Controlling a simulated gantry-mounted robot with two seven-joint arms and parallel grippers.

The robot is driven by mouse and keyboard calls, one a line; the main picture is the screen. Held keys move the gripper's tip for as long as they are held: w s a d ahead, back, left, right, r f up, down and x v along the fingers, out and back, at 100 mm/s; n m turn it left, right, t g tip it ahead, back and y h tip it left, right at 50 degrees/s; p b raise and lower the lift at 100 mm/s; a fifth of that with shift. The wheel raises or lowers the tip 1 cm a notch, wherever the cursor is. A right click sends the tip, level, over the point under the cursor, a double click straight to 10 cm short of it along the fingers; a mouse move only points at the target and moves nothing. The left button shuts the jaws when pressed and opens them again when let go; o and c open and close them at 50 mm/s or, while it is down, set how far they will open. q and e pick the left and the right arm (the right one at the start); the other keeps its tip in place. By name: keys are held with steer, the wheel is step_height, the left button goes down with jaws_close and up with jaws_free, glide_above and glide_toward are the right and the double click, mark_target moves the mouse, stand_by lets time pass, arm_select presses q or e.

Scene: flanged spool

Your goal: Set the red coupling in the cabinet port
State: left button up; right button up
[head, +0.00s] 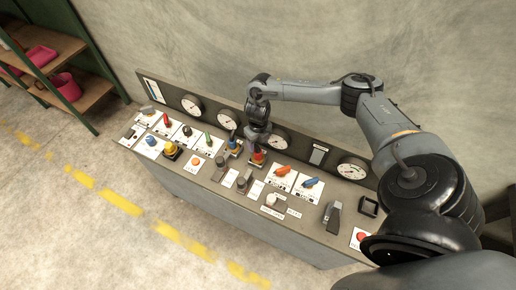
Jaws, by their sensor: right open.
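A small red part (258,157), probably the red coupling, stands on the top of the grey control cabinet (215,187), near its middle. My right gripper (257,144) points down directly above it and is open. The fingertips are very close to the red part and hide its upper side; I cannot tell whether they touch it. A dark square socket (368,205) near the right end may be the cabinet port, but its label is too small to read. My left gripper is not in view.
Several levers, knobs and buttons crowd the cabinet top, among them an orange lever (282,170), a blue lever (311,183) and a yellow knob (170,149). A raised back panel with gauges (191,104) stands behind. A shelf (55,60) is at far left.

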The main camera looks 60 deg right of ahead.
step_height(320, 180, up, 4)
steer(key=r, duration=0.1)
steer(key=w+a+f+m+t+y, duration=0.1)
steer(key=a+f+m+t, duration=0.2)
steer(key=a, duration=1.3)
steer(key=w+a+f+m+t+y, duration=0.1)
steer(key=a+m+t+y, duration=0.2)
steer(key=a, duration=1.3)
steer(key=s+a+r+m+h, duration=0.2)
steer(key=s+a+r+m, duration=0.15)
steer(key=m, duration=0.55)
steer(key=s+d+r+m+g+h, duration=0.1)
steer(key=s+d+r+m+g, duration=0.1)
steer(key=s+d+m, duration=0.6)
steer(key=s+m, duration=0.5)
steer(key=m, duration=0.1)
steer(key=shift+r+h, duration=0.35)
steer(key=shift+h, duration=0.05)
